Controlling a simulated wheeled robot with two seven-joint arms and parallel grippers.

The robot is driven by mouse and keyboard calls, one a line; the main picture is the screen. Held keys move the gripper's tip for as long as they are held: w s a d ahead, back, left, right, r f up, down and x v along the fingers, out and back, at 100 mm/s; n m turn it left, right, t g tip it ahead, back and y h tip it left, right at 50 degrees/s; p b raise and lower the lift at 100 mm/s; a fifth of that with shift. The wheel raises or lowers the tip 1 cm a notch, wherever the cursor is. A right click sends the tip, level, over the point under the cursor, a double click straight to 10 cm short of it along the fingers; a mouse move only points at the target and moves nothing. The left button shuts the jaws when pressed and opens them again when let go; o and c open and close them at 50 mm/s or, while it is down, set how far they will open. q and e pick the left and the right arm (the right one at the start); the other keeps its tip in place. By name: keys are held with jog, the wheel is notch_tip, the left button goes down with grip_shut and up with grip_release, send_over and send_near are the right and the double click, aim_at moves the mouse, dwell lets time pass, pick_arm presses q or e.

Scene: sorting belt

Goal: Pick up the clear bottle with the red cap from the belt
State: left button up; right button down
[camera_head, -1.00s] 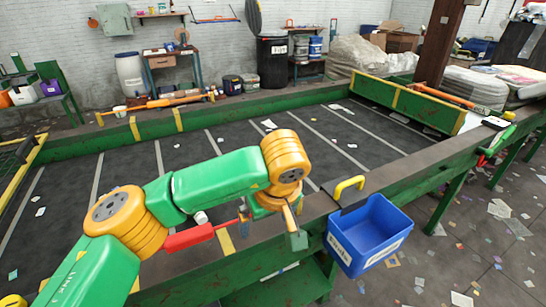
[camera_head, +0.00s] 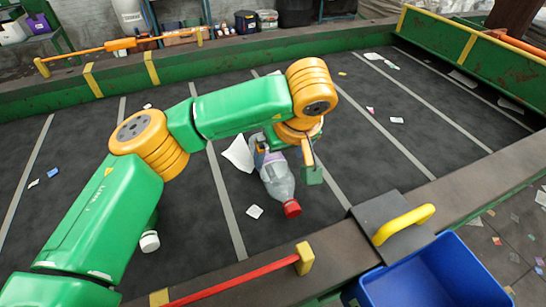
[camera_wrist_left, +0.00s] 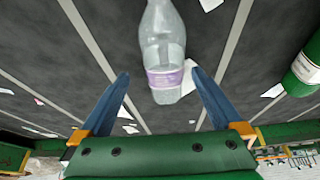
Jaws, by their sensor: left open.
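The clear bottle with the red cap (camera_head: 278,181) lies on the dark belt, its cap toward the front edge. In the left wrist view the clear bottle (camera_wrist_left: 163,45) has a purple and white label near its base, and its cap is out of frame. My left gripper (camera_wrist_left: 158,80) is open, with its two blue fingers spread on either side of the bottle's base end. In the head view my left gripper (camera_head: 285,160) is over the bottle's rear end and partly hides it. I cannot tell whether the fingers touch it. My right gripper is not in view.
A white-capped item (camera_head: 149,241) is partly hidden below my left arm. Paper scraps, such as a white one (camera_head: 239,154), lie on the belt (camera_head: 400,150). A blue bin (camera_head: 430,275) and a yellow handle (camera_head: 403,224) stand at the front right. A red bar (camera_head: 235,283) runs along the front edge.

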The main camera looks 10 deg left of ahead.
aim_at(275, 163)
pick_arm(q)
jog(key=shift+a+f, duration=0.1)
jog(key=shift+f, duration=0.25)
jog(key=x, duration=0.2)
jog(key=p+x, duration=0.1)
jog(key=x, duration=0.1)
jog(key=p+x, duration=0.1)
jog(key=x, duration=0.1)
jog(key=shift+a, duration=0.3)
jog(key=c, duration=1.2)
